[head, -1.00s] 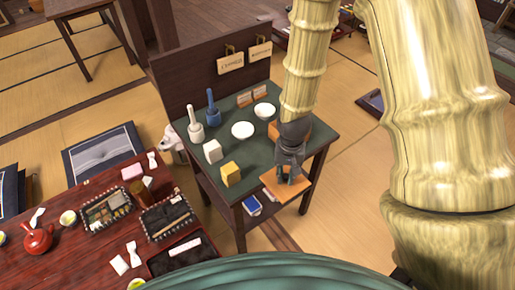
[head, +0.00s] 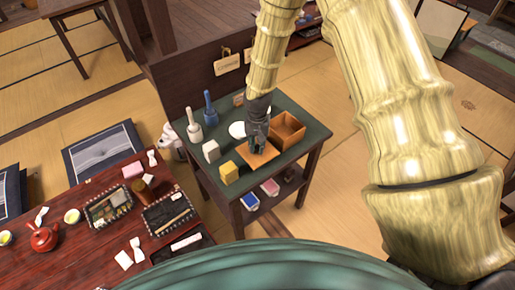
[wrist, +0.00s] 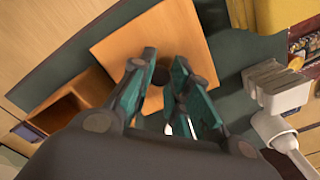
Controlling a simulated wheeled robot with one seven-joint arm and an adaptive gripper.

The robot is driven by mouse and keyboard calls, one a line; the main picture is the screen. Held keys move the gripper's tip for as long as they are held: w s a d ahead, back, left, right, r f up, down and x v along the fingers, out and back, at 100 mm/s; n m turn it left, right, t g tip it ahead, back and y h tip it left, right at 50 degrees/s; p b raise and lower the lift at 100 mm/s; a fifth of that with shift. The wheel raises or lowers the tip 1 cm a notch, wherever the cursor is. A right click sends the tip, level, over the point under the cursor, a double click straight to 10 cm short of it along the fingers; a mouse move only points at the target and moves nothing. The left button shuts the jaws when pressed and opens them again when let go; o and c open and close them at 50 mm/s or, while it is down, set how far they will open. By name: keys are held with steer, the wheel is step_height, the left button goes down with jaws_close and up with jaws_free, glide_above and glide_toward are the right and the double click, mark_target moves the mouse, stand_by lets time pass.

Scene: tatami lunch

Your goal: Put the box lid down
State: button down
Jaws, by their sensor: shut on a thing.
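The box lid (head: 266,159) is a flat orange-brown square in the head view, over the front middle of the green-topped side table (head: 303,156). My gripper (head: 258,148) is above it, pointing down and shut on it. In the wrist view the lid (wrist: 150,42) spreads beyond my fingertips (wrist: 168,76). The part held is hidden between the fingers. I cannot tell whether the lid touches the tabletop. The open wooden box (head: 289,128) stands just right of and behind the lid; it also shows at left in the wrist view (wrist: 62,112).
A yellow block (head: 229,172) stands left of the lid, with a white block (head: 211,151) behind it. A white bowl (head: 237,130) is close behind my gripper. White (head: 194,131) and blue (head: 210,112) upright handled things stand at the back left. The table's right front is bare.

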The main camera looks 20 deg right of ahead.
mark_target(257, 146)
steer(key=shift+f+p, duration=0.75)
steer(key=shift+f, duration=0.9)
steer(key=shift+f, duration=0.2)
steer(key=c, duration=1.4)
jaws_free()
steer(key=shift+o, duration=0.2)
steer(key=shift+r, duration=0.3)
steer(key=shift+r+b, duration=2.15)
steer(key=shift+r, duration=3.75)
